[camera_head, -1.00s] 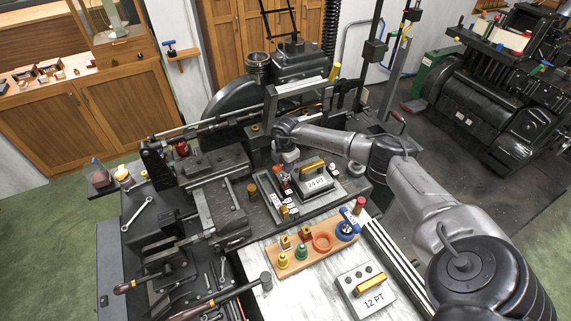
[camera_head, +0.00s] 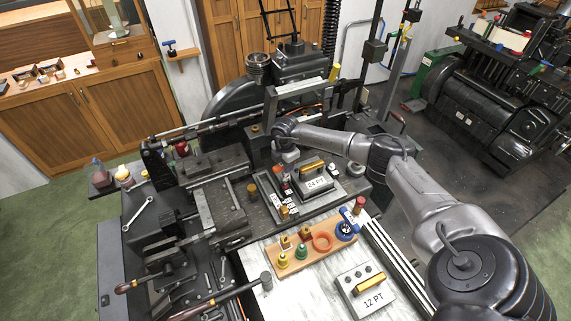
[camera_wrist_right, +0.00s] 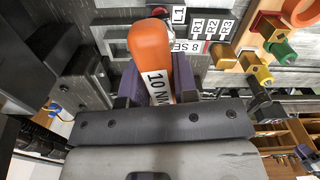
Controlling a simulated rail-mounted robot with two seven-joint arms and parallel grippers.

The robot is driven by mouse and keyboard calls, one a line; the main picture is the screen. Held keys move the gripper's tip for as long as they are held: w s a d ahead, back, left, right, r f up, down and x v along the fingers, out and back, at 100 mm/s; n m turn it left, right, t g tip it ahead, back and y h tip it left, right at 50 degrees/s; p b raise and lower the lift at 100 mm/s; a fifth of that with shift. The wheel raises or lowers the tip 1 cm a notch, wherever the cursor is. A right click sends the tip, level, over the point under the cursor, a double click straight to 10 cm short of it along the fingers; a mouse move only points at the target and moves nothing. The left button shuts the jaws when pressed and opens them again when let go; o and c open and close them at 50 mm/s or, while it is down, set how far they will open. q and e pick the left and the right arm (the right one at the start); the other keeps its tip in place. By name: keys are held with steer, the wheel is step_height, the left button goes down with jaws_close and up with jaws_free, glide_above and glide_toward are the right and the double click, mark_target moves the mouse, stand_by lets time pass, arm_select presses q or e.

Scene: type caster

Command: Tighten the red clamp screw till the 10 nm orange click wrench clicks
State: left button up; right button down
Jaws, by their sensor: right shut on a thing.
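My right gripper (camera_head: 288,158) hangs below my right wrist over the machine bed in the head view. In the right wrist view its dark purple fingers (camera_wrist_right: 158,88) are shut on the orange click wrench (camera_wrist_right: 150,48), whose handle bears a "10 NM" label. The handle hides the wrench's far end, so I cannot tell whether it sits on a screw. A small red part (camera_head: 285,188) stands just below the gripper in the head view; I cannot tell if it is the clamp screw. A red knob (camera_head: 182,148) shows farther left. My left gripper is not in view.
A "24 PT" case (camera_head: 316,182) sits close right of the gripper. A wooden rack (camera_head: 319,252) with coloured knobs and an orange ring stands nearer, beside a "12 PT" case (camera_head: 366,297).

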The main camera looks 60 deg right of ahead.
stand_by(0.4)
steer(key=shift+f+b, duration=0.5)
steer(key=shift+f, duration=0.3)
steer(key=shift+f+b, duration=0.35)
steer(key=shift+f, duration=0.25)
steer(key=n, duration=0.1)
steer(key=n+b, duration=0.1)
steer(key=n, duration=0.1)
steer(key=shift+f+n, duration=0.2)
steer(key=shift+n, duration=0.1)
steer(key=n+b, duration=0.1)
steer(key=n, duration=0.2)
steer(key=shift+n, duration=0.4)
steer(key=n+b, duration=0.1)
steer(key=n, duration=0.1)
steer(key=shift+r+n, duration=0.2)
steer(key=shift+n, duration=0.2)
